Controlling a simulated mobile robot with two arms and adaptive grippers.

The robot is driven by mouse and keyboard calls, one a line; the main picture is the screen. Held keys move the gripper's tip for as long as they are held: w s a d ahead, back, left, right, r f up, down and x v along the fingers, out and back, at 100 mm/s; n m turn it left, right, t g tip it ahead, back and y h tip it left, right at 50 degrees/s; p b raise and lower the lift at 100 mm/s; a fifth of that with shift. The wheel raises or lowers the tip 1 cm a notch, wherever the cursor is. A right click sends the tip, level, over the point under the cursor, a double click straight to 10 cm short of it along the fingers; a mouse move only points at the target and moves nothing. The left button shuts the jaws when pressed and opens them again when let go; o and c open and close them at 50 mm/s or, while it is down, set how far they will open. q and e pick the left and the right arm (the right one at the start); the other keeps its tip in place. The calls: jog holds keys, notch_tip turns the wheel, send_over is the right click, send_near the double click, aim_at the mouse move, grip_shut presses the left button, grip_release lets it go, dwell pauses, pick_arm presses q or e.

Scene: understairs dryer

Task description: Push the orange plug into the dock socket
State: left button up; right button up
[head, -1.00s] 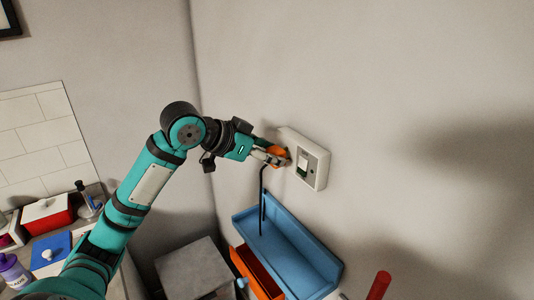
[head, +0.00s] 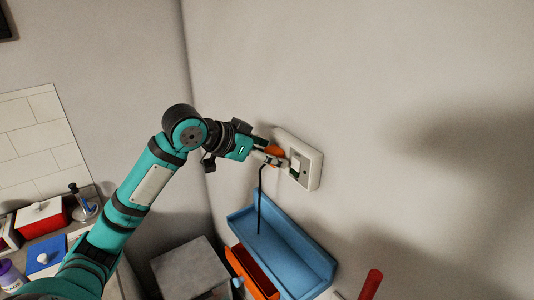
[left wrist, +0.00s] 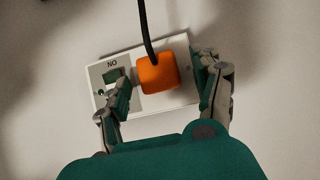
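The orange plug (left wrist: 157,73) is in front of the white dock socket plate (left wrist: 179,98) on the wall, its black cord leading away. In the head view the plug (head: 274,150) is partly hidden by my left gripper (head: 276,157), right at the dock socket plate (head: 311,166). In the left wrist view my left gripper (left wrist: 164,84) has a finger on each side of the plug, with a visible gap on the right side, so it looks open around it. The plug's body hides its prongs and the socket holes; I cannot tell how deep it sits. My right gripper is not in view.
A blue wall shelf (head: 290,250) is below the dock, with an orange bin (head: 250,272) beside it. A grey box (head: 188,270) stands lower left. A red cylinder (head: 371,285) rises at lower right. Counter items, including a red container (head: 42,218), are at left.

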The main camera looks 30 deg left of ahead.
pick_arm(q)
jog(key=v, duration=1.2)
